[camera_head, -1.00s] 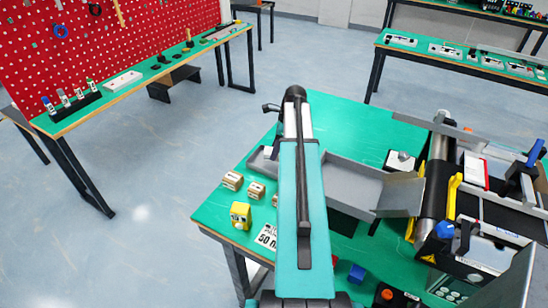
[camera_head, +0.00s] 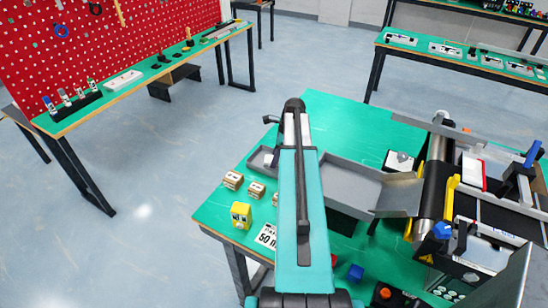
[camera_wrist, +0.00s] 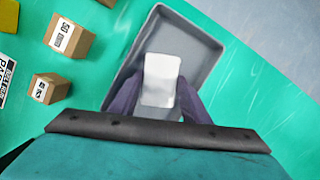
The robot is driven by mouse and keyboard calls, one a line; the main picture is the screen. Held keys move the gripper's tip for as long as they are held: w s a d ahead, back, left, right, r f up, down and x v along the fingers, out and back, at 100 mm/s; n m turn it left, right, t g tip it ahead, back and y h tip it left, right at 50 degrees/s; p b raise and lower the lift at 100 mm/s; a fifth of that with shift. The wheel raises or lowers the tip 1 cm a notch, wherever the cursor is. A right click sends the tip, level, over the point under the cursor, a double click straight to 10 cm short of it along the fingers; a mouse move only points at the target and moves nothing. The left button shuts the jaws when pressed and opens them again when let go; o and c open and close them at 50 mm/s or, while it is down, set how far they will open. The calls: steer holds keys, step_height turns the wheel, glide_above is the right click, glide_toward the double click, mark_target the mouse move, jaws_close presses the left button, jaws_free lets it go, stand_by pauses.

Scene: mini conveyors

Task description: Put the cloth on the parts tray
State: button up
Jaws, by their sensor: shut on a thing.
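The white cloth (camera_wrist: 162,72) is held between the purple fingers of my gripper (camera_wrist: 160,98) in the wrist view. It appears over the grey parts tray (camera_wrist: 205,38), which lies on the green table. Whether the cloth touches the tray floor, I cannot tell. The tray's near end is hidden by my gripper. In the head view, the left part of the tray (camera_head: 259,158) shows just left of my arm, and my arm hides the gripper and the cloth.
Small cardboard boxes (camera_head: 233,180) and a yellow block (camera_head: 241,214) stand left of my arm. A larger grey tray (camera_head: 350,183) leads to the conveyor (camera_head: 433,185) on the right. A blue cube (camera_head: 356,272) lies near the front. Table behind the trays is clear.

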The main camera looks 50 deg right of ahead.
steer(key=shift+f, duration=0.3)
steer(key=o, duration=1.1)
steer(key=shift+r, duration=0.25)
steer(key=b+v, duration=0.3)
steer(key=v, duration=0.9)
steer(key=shift+b, duration=0.3)
